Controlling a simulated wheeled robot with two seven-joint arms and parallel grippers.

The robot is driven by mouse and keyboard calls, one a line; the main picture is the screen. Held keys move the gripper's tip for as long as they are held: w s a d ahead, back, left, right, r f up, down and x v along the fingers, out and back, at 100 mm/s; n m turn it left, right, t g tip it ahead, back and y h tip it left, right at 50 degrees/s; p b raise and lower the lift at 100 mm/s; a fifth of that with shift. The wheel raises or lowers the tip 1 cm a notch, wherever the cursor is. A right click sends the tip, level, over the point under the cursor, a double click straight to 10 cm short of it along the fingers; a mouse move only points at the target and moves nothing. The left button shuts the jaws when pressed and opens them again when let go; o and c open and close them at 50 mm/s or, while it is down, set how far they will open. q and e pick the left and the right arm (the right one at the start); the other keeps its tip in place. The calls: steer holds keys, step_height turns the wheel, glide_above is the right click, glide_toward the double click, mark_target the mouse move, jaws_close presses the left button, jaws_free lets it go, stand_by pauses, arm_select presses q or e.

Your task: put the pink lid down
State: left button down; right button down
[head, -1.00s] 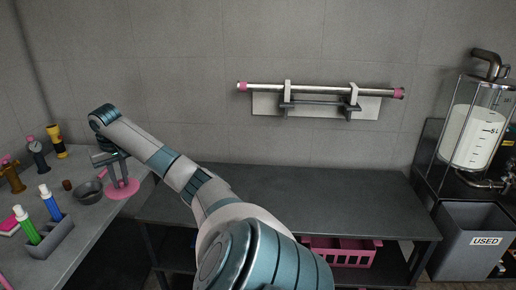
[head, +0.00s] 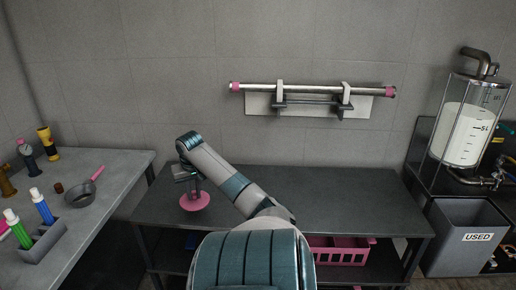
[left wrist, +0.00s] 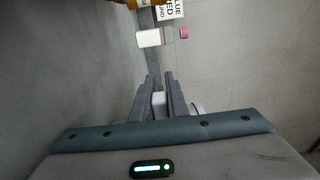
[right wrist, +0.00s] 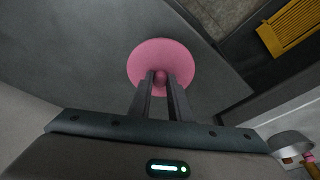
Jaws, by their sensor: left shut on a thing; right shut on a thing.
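The pink lid (head: 195,203) is a round disc with a knob. It also shows in the right wrist view (right wrist: 155,55), where my right gripper (right wrist: 161,78) is shut on its knob. In the head view my right gripper (head: 190,187) holds the lid at the left part of the dark bench (head: 330,195). I cannot tell whether the lid touches the bench top. In the left wrist view my left gripper (left wrist: 158,82) is shut on a whitish thing (left wrist: 159,102), mostly hidden between the fingers. The left gripper is out of the head view.
A grey pan (head: 80,194) with a pink handle, a rack (head: 42,242) with green and blue tubes, and bottles stand on the left counter. A pink crate (head: 340,256) sits below the bench. The bench top right of my arm is clear. A grey bin (head: 465,238) stands right.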

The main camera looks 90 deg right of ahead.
steer(key=shift+m+g, duration=0.3)
steer(key=shift+m, duration=0.5)
steer(key=s+d, duration=0.1)
steer(key=s, duration=0.4)
steer(key=s+d, duration=0.2)
steer(key=s, duration=0.2)
steer(key=s+d, duration=0.2)
steer(key=s, duration=0.3)
steer(key=shift+s+f, duration=0.1)
steer(key=shift+s, duration=0.2)
steer(key=s+d+r, duration=0.2)
steer(key=s, duration=0.4)
steer(key=s+d+r+m, duration=0.1)
steer(key=s+d+r, duration=0.1)
steer(key=s, duration=0.5)
steer(key=shift+s+r, duration=0.2)
steer(key=shift+r, duration=0.35)
steer(key=shift+d, duration=0.1)
steer(key=shift+f, duration=3.15)
steer(key=shift+f, duration=1.85)
steer(key=shift+f, duration=0.1)
steer(key=c, duration=1.6)
jaws_free()
steer(key=shift+c, duration=0.2)
